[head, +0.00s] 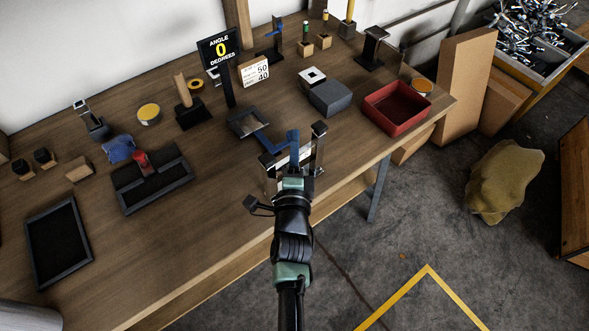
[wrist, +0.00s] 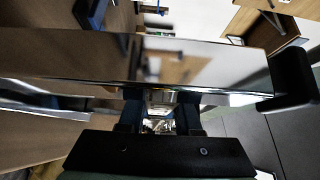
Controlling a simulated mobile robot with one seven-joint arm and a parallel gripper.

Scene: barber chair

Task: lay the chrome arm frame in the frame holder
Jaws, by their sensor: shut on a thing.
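My gripper (head: 293,172) is shut on the chrome arm frame, over the front edge of the workbench. The chrome arm frame (wrist: 205,65) crosses the wrist view as a broad shiny bar, with a black end piece (wrist: 290,75) at right. In the head view its black ends stand to both sides of my gripper, and my gripper partly hides it. No label marks the frame holder. A shallow dark tray with a raised rim (head: 85,237) lies at the bench's front left, and a black fixture with a red clamp (head: 127,200) is beside it; I cannot tell which is the holder.
A grey part with a blue arm (head: 247,122) lies just beyond my gripper. A dark grey block (head: 330,98) and a red bin (head: 397,107) stand to the right. An angle display (head: 219,47) reads 0 degrees. The bench front between tray and gripper is clear.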

